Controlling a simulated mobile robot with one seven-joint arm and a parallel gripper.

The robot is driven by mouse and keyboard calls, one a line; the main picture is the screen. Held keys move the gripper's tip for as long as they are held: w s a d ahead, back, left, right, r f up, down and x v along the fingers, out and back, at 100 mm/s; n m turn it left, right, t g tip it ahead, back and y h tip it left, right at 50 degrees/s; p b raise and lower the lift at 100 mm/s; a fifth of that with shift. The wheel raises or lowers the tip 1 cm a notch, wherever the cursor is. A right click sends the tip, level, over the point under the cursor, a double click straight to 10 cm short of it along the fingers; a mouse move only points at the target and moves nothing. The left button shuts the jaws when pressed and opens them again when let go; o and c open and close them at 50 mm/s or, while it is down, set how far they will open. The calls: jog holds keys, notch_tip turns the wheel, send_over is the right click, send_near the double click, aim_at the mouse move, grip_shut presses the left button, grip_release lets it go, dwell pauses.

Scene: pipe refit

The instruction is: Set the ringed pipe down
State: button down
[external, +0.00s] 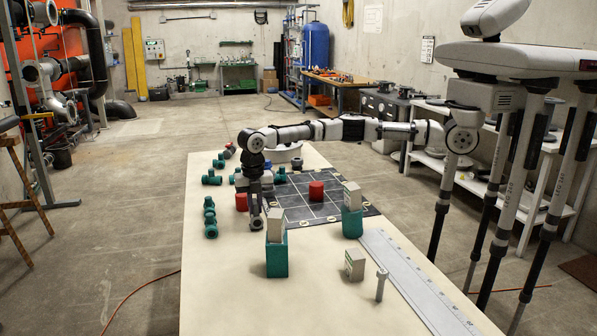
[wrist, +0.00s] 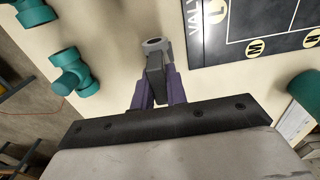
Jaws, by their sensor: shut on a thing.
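My gripper (external: 255,205) points down over the pale table, just left of the dark gridded mat. In the wrist view, its purple fingers (wrist: 159,92) are shut on the ringed pipe, whose grey round end (wrist: 156,46) shows beyond the fingertips. The pipe's grey lower end (external: 257,224) also shows below the fingers in the external view, close to the table top. I cannot tell whether it touches the table. The fingers hide much of the pipe.
The gridded mat (external: 325,190) carries a red cylinder (external: 316,190). Green pipe fittings (external: 210,216) stand left of my gripper, and a red piece (external: 241,202) is close beside it. Green holders with cards (external: 277,260), a grey upright pin (external: 381,285) and a long ruler (external: 415,280) are nearer the camera. The left front table is clear.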

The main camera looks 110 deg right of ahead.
jog(key=c, duration=1.4)
grip_release()
jog(key=shift+f, duration=0.1)
notch_tip(320, 180, up, 12)
jog(key=b, duration=0.1)
jog(key=shift+b, duration=0.35)
